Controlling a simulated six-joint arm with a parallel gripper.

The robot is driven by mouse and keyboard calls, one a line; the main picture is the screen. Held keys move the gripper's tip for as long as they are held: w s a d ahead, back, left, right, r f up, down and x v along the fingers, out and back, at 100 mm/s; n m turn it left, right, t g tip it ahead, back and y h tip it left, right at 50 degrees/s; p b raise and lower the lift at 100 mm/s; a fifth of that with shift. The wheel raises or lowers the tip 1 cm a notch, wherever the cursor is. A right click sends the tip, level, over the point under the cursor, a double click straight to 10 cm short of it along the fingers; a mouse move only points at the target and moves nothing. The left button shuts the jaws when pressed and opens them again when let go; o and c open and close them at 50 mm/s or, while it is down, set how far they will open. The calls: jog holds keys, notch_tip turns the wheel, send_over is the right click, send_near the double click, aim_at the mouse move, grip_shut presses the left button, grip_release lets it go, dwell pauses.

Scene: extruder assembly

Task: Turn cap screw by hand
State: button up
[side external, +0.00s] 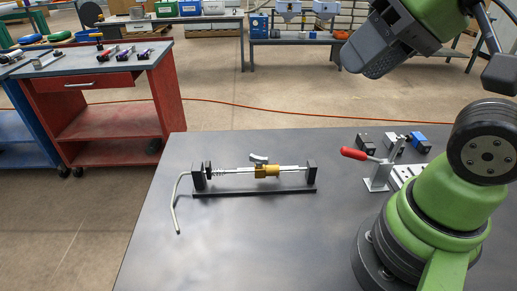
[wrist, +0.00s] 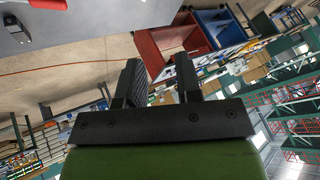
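The extruder assembly stands on the dark table. It has a black base (side external: 255,191) with two uprights, a silver rod with a spring (side external: 219,172), a gold block (side external: 267,171) and a bent grey crank handle (side external: 175,205) at its left end. A small light-coloured lever sits above the gold block. I cannot pick out the cap screw at this size. My gripper (side external: 366,63) is raised high at the upper right, well above and away from the assembly. In the wrist view its two black fingers (wrist: 158,62) stand apart with nothing between them.
A toggle clamp with a red handle (side external: 354,154) stands right of the assembly, near my base. Small black, grey and blue blocks (side external: 420,142) lie behind it. The table front and left are clear. A red cart (side external: 110,100) with tools stands beyond the table.

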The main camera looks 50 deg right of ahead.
jog(key=w+f+n+g, duration=0.4)
jog(key=w, duration=0.6)
jog(key=n+g+h, duration=0.2)
jog(key=n+g, duration=0.1)
jog(key=n, duration=0.1)
send_near(259, 158)
jog(key=shift+w+f, duration=0.1)
jog(key=shift+f, duration=4.2)
jog(key=shift+f, duration=0.1)
grip_shut()
